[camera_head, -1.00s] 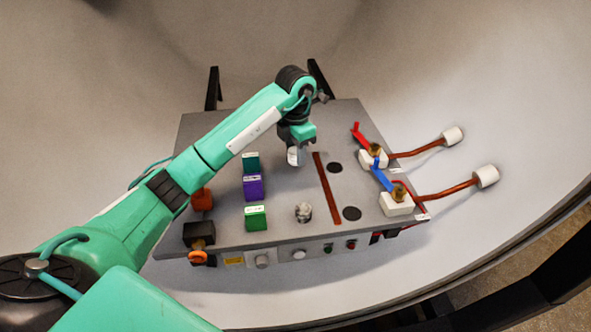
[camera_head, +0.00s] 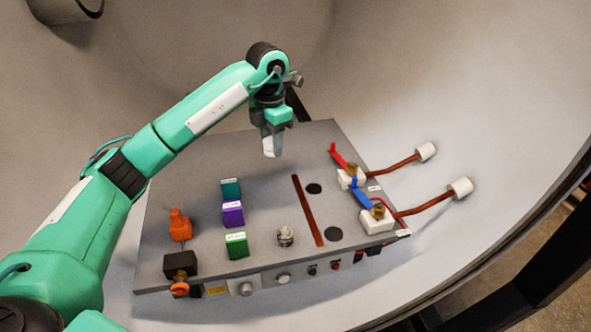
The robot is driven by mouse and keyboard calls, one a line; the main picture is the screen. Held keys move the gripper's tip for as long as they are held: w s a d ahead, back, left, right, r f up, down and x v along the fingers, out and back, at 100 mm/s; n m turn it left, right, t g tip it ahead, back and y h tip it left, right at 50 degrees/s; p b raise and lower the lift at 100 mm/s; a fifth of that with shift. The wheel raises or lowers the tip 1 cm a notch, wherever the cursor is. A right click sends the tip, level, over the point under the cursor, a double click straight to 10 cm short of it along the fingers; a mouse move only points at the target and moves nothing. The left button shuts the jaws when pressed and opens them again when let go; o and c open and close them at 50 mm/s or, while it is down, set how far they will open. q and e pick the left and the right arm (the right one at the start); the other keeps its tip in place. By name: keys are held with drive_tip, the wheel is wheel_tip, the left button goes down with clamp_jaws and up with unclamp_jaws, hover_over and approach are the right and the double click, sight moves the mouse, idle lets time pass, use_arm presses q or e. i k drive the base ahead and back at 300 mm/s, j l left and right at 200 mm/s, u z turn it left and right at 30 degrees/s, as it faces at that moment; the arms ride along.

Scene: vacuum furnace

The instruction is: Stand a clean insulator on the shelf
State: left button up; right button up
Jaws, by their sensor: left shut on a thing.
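My left gripper (camera_head: 271,148) hangs with its fingers pointing down over the back part of the grey shelf (camera_head: 275,190). It is shut on a small whitish piece, probably an insulator (camera_head: 271,147), mostly hidden by the fingers. The piece appears to be held above the shelf, apart from it. Another small piece, pale with dark patches (camera_head: 286,236), stands near the shelf's front edge, left of a red-brown strip (camera_head: 308,212). I cannot tell whether it is an insulator. My right gripper is not in view.
Teal (camera_head: 231,188), purple (camera_head: 233,213) and green (camera_head: 237,244) blocks stand in a row left of centre. An orange object (camera_head: 180,226) stands at left. Two dark discs (camera_head: 314,189) lie right of the strip. White blocks with red and blue levers (camera_head: 377,222) stand at right.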

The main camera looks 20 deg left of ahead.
sight(314, 190)
drive_tip(key=i+l, duration=0.15)
drive_tip(key=l, duration=0.2)
drive_tip(key=i+l+u, duration=0.1)
drive_tip(key=l, duration=0.25)
drive_tip(key=i+l, duration=0.2)
drive_tip(key=l, duration=0.15)
drive_tip(key=i+l+u, duration=0.1)
drive_tip(key=l, duration=0.25)
drive_tip(key=i+l, duration=0.2)
drive_tip(key=l, duration=0.2)
drive_tip(key=j+u, duration=0.05)
